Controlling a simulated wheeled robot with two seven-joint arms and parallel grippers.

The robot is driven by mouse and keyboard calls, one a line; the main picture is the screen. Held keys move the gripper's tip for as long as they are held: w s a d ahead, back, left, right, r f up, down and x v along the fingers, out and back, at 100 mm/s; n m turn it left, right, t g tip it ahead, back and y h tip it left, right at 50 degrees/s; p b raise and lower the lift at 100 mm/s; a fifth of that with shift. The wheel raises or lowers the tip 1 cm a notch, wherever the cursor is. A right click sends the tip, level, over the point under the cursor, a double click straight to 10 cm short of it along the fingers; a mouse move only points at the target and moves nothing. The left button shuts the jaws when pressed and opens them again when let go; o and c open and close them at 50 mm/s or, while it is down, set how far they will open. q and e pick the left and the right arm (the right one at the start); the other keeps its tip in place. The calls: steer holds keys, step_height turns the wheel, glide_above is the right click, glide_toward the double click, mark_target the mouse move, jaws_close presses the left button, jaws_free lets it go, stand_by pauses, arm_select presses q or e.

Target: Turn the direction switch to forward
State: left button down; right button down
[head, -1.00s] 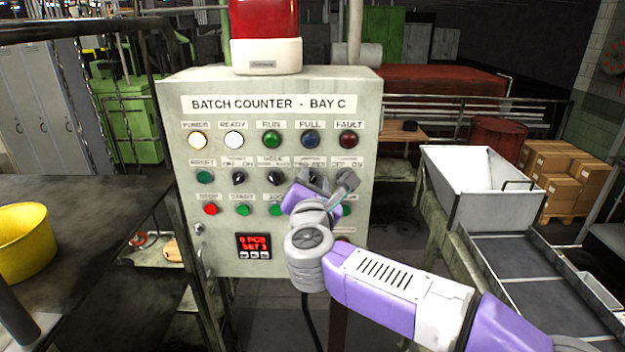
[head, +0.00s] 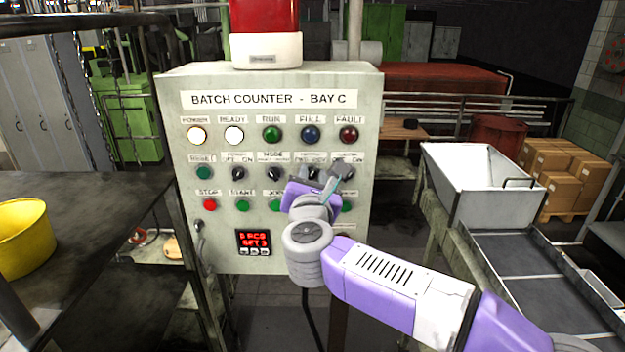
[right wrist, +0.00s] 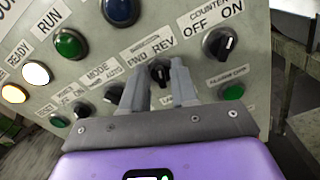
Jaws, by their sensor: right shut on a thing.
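The direction switch is a black rotary knob under a "FWD REV" label on the grey panel. In the head view the knob (head: 313,173) is mostly hidden by my gripper. In the right wrist view the direction switch (right wrist: 160,72) shows between the two fingers, under its label. My right gripper (head: 322,179) is at the panel face, its grey fingers shut on the knob's sides; the right wrist view also shows it (right wrist: 159,82). Which way the knob points is hard to tell. My left gripper is not in view.
The counter switch (right wrist: 220,43) is just right of the direction switch, and the mode switch (right wrist: 113,92) just left. Green buttons (head: 243,205) lie in the row below. Lamps (head: 311,134) line the row above. A white hopper (head: 478,185) stands to the right.

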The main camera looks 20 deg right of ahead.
steer(key=n, duration=0.4)
steer(key=shift+a+n, duration=0.2)
steer(key=shift+n, duration=0.1)
steer(key=shift+w+a+n, duration=0.1)
steer(key=shift+a+n, duration=0.1)
steer(key=shift+n, duration=2.4)
steer(key=shift+p, duration=0.3)
steer(key=c, duration=1.2)
jaws_free()
steer(key=b+v, duration=0.1)
steer(key=v, duration=0.6)
steer(key=shift+s+a+b, duration=0.1)
steer(key=shift+s+b, duration=0.15)
steer(key=shift+b, duration=0.05)
